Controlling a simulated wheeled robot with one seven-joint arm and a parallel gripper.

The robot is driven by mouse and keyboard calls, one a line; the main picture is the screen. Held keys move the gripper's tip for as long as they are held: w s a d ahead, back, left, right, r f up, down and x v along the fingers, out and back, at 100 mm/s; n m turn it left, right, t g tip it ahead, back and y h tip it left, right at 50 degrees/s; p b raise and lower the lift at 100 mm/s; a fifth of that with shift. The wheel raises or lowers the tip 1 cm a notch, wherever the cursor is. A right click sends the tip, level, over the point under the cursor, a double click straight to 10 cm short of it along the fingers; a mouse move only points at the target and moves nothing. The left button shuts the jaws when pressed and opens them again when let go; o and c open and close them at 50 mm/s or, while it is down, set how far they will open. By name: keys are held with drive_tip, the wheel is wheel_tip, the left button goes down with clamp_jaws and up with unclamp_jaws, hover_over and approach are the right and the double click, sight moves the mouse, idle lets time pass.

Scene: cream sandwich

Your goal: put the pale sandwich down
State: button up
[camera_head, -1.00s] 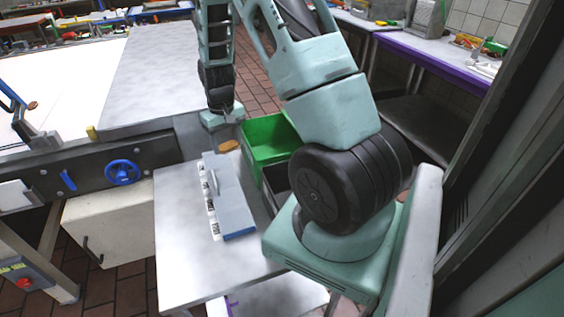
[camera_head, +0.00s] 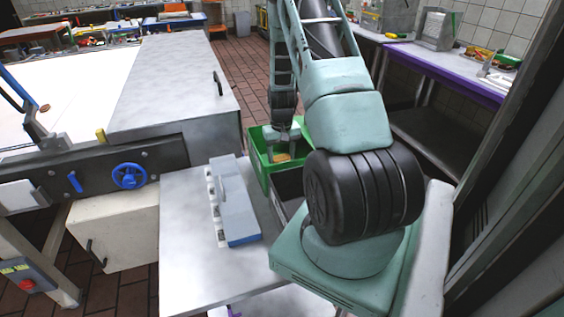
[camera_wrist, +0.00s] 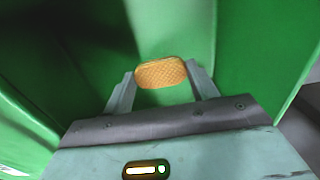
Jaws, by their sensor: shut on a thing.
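The pale sandwich (camera_wrist: 161,73) is a tan, oval, waffle-textured biscuit. My gripper (camera_wrist: 160,80) is shut on it, with one finger at each side, in the wrist view. Green walls of a bin surround it there. In the head view the sandwich (camera_head: 281,157) shows as a small tan spot under my gripper (camera_head: 282,150), within the outline of the green bin (camera_head: 262,159). The bin floor is mostly hidden, and I cannot tell whether the sandwich touches it.
A dark bin (camera_head: 288,188) stands in front of the green one, partly behind my arm. A grey-blue box (camera_head: 236,205) lies on the metal table (camera_head: 190,270) to the left. A machine with a blue handwheel (camera_head: 129,176) stands further left.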

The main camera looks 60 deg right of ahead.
sight(281, 158)
drive_tip(key=shift+f+p, duration=0.3)
drive_tip(key=shift+f, duration=1.55)
drive_tip(key=shift+f, duration=0.2)
drive_tip(key=o, duration=0.9)
drive_tip(key=shift+o, duration=0.2)
wheel_tip(281, 158, up, 12)
drive_tip(key=b, duration=0.2)
drive_tip(key=shift+r, duration=0.25)
